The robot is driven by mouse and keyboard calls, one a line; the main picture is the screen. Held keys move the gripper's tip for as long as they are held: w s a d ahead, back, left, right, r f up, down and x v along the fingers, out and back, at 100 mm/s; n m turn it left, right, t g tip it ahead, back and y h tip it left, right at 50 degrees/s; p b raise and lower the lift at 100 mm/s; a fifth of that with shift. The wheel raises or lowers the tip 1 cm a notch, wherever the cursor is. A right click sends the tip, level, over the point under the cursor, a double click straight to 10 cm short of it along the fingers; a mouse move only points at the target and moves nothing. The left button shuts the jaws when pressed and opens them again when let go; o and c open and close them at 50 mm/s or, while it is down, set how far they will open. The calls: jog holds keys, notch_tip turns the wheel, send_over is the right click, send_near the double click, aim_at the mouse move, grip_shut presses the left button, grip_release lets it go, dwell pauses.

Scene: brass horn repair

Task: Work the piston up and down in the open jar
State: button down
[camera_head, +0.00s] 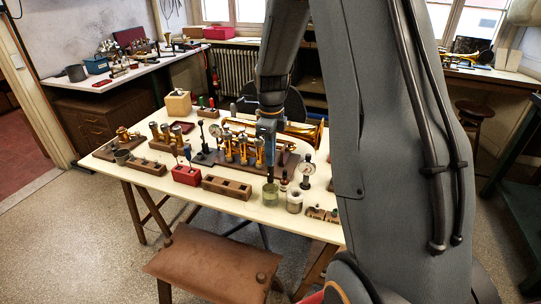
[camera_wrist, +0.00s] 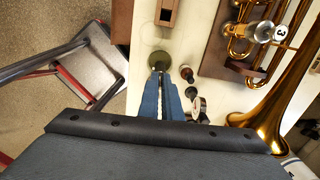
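The open jar (camera_head: 270,193), a glass with greenish liquid, stands near the table's front edge; it also shows in the wrist view (camera_wrist: 159,58). My gripper (camera_head: 269,163) points straight down over it. In the wrist view my gripper's blue fingers (camera_wrist: 163,76) are close together at the jar's near side. A small dark piece, apparently the piston (camera_head: 270,175), shows between the fingertips and the jar mouth, upright. Its lower end is in or at the mouth; how deep, I cannot tell. The fingers hide most of it.
A second, pale jar (camera_head: 294,202) stands just right. A dial gauge (camera_head: 307,169) and small bottles are close by. A wooden block with slots (camera_head: 227,187) lies to the left. A brass horn (camera_head: 300,131) lies behind, its bell to the right.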

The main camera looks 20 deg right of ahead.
aim_at(270, 182)
dwell(0.4)
jog(key=shift+f+b, duration=1.95)
jog(key=shift+f, duration=2.45)
jog(key=shift+r+p, duration=1.35)
jog(key=shift+r, duration=0.45)
jog(key=shift+f, duration=0.15)
jog(key=shift+f+b, duration=0.8)
jog(key=shift+f, duration=0.9)
jog(key=shift+r+p, duration=1.35)
jog(key=shift+r, duration=0.5)
jog(key=shift+f, duration=0.2)
